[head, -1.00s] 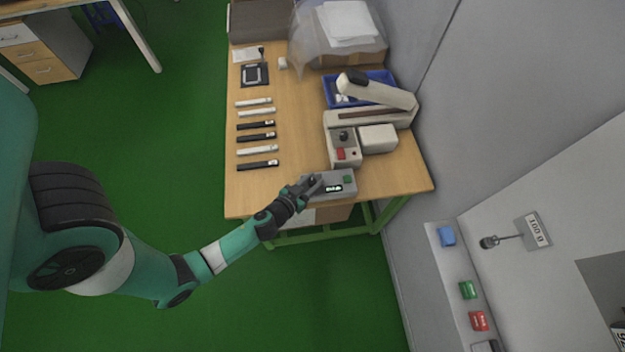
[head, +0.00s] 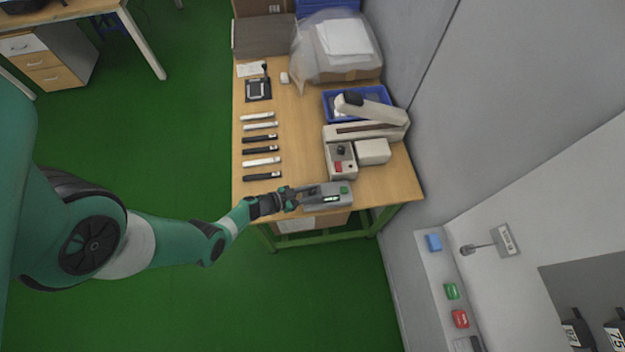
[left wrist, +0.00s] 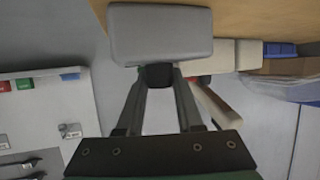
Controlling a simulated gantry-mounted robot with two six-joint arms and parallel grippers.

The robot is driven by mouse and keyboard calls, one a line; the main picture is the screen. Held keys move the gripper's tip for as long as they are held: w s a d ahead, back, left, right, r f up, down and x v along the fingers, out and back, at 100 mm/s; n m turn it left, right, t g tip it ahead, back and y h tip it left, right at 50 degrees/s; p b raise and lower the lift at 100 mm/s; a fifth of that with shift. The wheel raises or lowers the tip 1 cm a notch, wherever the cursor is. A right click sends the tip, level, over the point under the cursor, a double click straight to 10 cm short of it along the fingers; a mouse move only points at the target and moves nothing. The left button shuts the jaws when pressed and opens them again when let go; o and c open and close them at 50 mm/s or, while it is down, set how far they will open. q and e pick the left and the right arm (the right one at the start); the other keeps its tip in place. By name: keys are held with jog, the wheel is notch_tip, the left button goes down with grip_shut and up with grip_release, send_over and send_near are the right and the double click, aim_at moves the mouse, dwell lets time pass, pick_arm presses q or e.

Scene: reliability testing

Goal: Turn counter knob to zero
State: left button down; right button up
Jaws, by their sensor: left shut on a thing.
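The counter (head: 318,205) is a grey box near the front edge of the wooden table. It has a small lit display (head: 331,199), whose digits are too small to read, and a green button (head: 344,190). My left gripper (head: 308,190) is at the left end of the box. In the left wrist view, the counter's grey casing (left wrist: 160,35) is just beyond the fingertips. The left fingers are closed on a black knob (left wrist: 159,75) at the casing's edge. My right gripper is not in view.
A beige tester with a lever (head: 365,115) and a red button stands behind the counter. Several black and white strips (head: 261,150) lie in a column on the left of the table. A grey wall (head: 440,110) borders the right side.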

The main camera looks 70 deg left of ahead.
pick_arm(q)
jog(key=shift+a+f+m+h+b, duration=0.1)
jog(key=shift+m+h+b, duration=0.1)
jog(key=shift+m+h, duration=0.3)
jog(key=shift+a+f+m+h+b, duration=0.15)
jog(key=shift+m+h, duration=0.25)
jog(key=shift+h, duration=0.2)
jog(key=shift+m+h+b, duration=0.75)
jog(key=shift+m+h, duration=0.25)
jog(key=shift+h, duration=0.1)
jog(key=m+g+h+b, duration=0.2)
jog(key=m+h+b, duration=0.1)
jog(key=b, duration=0.2)
jog(key=m+g+h+b, duration=0.2)
jog(key=m+h+b, duration=0.2)
jog(key=b, duration=0.1)
jog(key=shift+d+f+g, duration=0.15)
jog(key=shift+f+g, duration=0.05)
jog(key=shift+g, duration=0.2)
jog(key=shift+r+m+g+h+b, duration=0.25)
jog(key=shift+m+g+h+b, duration=0.4)
jog(key=shift+m+b, duration=0.3)
jog(key=c, duration=0.6)
grip_release()
jog(key=shift+d, duration=0.1)
jog(key=shift+r, duration=0.1)
